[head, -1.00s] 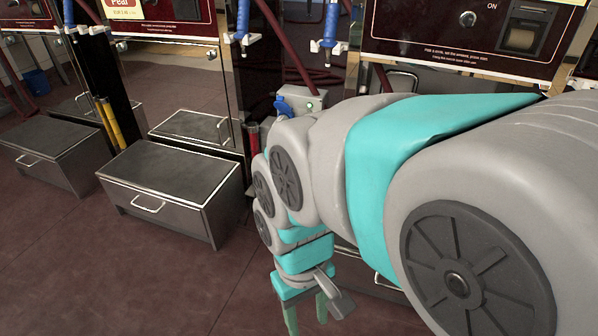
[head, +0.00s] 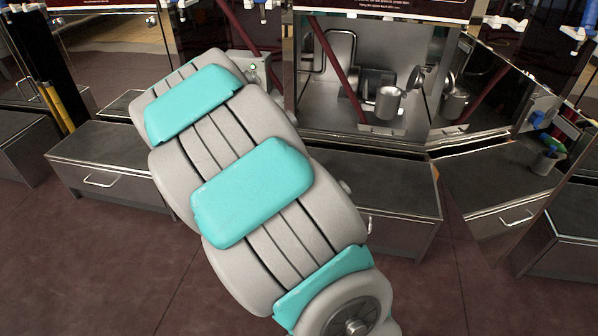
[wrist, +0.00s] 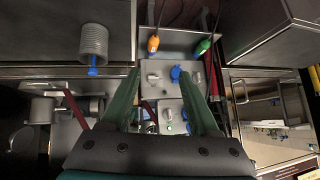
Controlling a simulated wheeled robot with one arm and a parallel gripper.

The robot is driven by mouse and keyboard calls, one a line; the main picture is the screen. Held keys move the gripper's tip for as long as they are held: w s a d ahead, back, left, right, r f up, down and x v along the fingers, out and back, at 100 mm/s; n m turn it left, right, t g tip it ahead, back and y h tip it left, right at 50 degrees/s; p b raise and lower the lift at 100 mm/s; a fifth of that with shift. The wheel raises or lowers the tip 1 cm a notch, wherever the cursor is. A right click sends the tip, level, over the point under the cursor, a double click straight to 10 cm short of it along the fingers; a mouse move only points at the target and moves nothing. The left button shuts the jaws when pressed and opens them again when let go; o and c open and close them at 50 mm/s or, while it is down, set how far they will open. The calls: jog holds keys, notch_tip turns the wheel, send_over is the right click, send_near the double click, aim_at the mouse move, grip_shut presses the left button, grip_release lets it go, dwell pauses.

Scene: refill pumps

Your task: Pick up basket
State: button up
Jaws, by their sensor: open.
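I cannot make out anything that is clearly a basket. The nearest match is a small grey metal bucket-like cup (head: 389,103) in the recess of the middle machine in the head view. In the wrist view a grey ribbed cup (wrist: 94,40) with a blue piece at its end shows at upper left; I cannot tell if it is the same one. My gripper (wrist: 161,74) is open, its two green fingers apart with nothing held. Behind the gap is a grey panel (wrist: 158,78) with knobs. In the head view my gripper is hidden by my arm.
Low metal drawer boxes stand at left (head: 112,160) and under the middle machine (head: 400,190). A grey cup with blue and green items (head: 545,160) is at right. A grey control box (head: 248,68) is behind my arm. The brown floor in front is clear.

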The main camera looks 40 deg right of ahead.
jog(key=shift+w+d+f+m+g+h+b, duration=0.5)
jog(key=shift+d+f+h, duration=0.85)
jog(key=shift+d, duration=2.4)
jog(key=shift+w+d+f+m+g+h+b, duration=0.2)
jog(key=shift+d+f+m+h+b, duration=1.1)
jog(key=shift+d, duration=2.45)
jog(key=shift+w+d+f+m+g+h+p, duration=0.15)
jog(key=shift+w+d+f+h, duration=0.3)
jog(key=shift+d+f+h, duration=2.15)
jog(key=d+y, duration=0.1)
jog(key=d+r+y, duration=0.1)
jog(key=y, duration=0.1)
jog(key=shift+d+r+y, duration=0.1)
jog(key=shift+r+y, duration=0.15)
jog(key=shift+r, duration=0.05)
grip_shut()
